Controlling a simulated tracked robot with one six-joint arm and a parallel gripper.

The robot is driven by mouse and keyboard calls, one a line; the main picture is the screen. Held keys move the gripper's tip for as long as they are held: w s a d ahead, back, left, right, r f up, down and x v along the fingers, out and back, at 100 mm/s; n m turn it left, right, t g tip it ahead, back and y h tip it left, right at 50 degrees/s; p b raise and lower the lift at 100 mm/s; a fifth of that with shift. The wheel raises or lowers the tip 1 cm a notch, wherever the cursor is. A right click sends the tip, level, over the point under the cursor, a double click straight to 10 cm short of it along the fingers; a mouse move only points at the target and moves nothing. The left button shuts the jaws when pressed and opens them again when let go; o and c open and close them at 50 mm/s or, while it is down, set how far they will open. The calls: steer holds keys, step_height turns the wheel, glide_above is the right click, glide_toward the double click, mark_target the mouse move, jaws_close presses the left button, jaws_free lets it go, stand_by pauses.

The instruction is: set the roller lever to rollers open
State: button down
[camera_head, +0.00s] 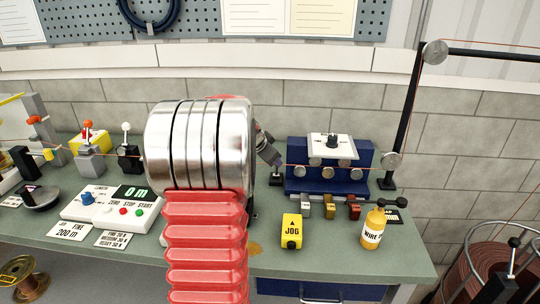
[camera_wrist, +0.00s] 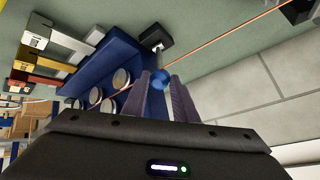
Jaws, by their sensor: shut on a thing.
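The roller unit, a dark blue block with several metal rollers, stands on the bench at the right in the head view (camera_head: 297,183) and also shows in the wrist view (camera_wrist: 113,50). A round blue knob (camera_wrist: 159,86), seemingly the roller lever's, shows at the block's near end in the wrist view. My gripper (camera_wrist: 165,93) is shut on this knob, one finger on each side. The lever's shaft and setting are hidden. In the head view my gripper (camera_head: 270,157) is beside the block's left end, partly hidden by my arm.
A thin copper wire (camera_wrist: 232,42) runs through the rollers. A black guide (camera_wrist: 156,37) stands close by. Silver, brass and dark red blocks (camera_head: 330,206) sit before the unit. A yellow JOG box (camera_head: 291,228) and wire bottle (camera_head: 373,230) are nearer the front edge.

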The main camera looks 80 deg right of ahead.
steer(key=shift+s+a+f, duration=0.2)
steer(key=shift+a+f, duration=1.45)
steer(key=c, duration=1.7)
jaws_free()
steer(key=shift+c, duration=0.2)
steer(key=shift+r, duration=0.1)
steer(key=shift+r, duration=0.1)
